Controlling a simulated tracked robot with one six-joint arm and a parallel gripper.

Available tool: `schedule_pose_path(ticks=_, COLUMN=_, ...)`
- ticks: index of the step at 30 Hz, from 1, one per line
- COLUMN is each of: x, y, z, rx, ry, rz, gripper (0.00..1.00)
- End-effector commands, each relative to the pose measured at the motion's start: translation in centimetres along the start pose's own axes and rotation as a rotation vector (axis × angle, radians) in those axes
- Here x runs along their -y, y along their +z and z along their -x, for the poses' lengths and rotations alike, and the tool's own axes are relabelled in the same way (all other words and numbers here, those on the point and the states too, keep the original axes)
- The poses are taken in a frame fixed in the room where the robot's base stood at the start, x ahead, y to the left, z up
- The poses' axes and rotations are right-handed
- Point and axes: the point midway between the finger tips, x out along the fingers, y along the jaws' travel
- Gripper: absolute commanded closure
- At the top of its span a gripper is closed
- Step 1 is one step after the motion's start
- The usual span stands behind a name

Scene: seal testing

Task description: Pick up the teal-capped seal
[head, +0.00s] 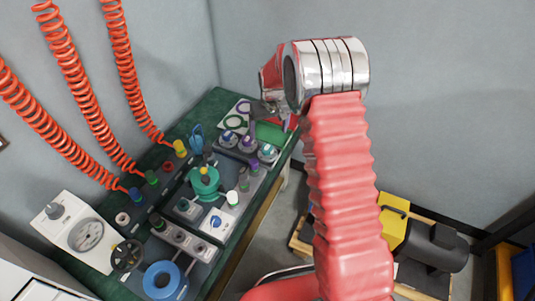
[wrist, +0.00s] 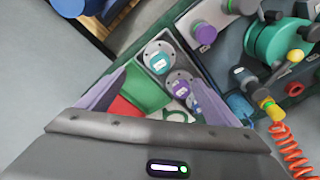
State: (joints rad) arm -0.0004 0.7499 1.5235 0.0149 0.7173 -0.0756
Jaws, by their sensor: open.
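The teal-capped seal (wrist: 158,62) shows in the wrist view as a round grey piece with a teal top and a white label, on the dark bench. It also shows in the head view (head: 268,153), at the bench's right part. My gripper (wrist: 162,78) has its two lavender fingers spread wide, with nothing held between them. The seal appears between and beyond the fingertips, apart from them. In the head view my gripper is mostly hidden behind my wrist.
A purple-capped round piece (wrist: 180,88) sits close beside the teal one, with another purple part by it. A green tray (wrist: 146,92) lies on the other side. A large teal valve (head: 204,183) and several fittings crowd the green bench top. Orange coiled hoses (head: 75,85) hang at left.

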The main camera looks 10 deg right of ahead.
Motion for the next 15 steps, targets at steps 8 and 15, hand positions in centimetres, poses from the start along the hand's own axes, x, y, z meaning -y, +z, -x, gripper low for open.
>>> schedule_pose_path(ticks=8, x=0.0, y=0.1, z=-0.8, rx=0.003, ry=0.000, rz=0.000, gripper=0.15)
schedule_pose_path(ticks=15, x=0.0, y=0.1, z=-4.2, rx=0.005, ry=0.000, rz=0.000, gripper=0.15)
